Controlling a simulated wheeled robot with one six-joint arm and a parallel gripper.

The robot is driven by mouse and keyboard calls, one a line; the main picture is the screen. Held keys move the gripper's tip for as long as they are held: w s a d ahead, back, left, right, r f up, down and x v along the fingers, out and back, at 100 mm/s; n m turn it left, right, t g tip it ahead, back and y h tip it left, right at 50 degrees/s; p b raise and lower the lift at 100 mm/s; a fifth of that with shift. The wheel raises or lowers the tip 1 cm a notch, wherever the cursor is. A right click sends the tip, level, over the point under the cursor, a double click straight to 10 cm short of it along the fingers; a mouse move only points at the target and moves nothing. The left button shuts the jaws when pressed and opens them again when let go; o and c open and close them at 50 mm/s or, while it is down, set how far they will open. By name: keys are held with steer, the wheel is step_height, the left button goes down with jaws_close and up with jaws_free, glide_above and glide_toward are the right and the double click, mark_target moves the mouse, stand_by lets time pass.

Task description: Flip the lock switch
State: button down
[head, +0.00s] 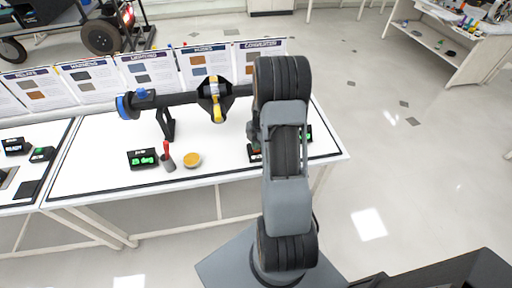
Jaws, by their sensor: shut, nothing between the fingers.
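A black axle assembly (180,98) lies across a stand on the white table. It has a round housing (215,99) with a yellow band and a blue end (124,107) at the left. A small blue part (141,94) sits on top near that end. I cannot tell which part is the lock switch; it may be too small or hidden behind my arm. My arm rises in front of the table's right part and covers the axle's right end. My gripper is hidden behind my arm.
On the white table (225,168) stand a black box (142,159) with a green display, a dark cup (168,164) with a red-handled item, and a yellow-orange dish (192,160). Another display box is partly behind my arm. Information boards (150,72) line the back edge.

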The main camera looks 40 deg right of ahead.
steer(key=shift+f+b, duration=0.4)
steer(key=shift+f, duration=0.1)
steer(key=shift+r, duration=0.1)
steer(key=shift+r+p, duration=1.95)
steer(key=shift+r, duration=1.55)
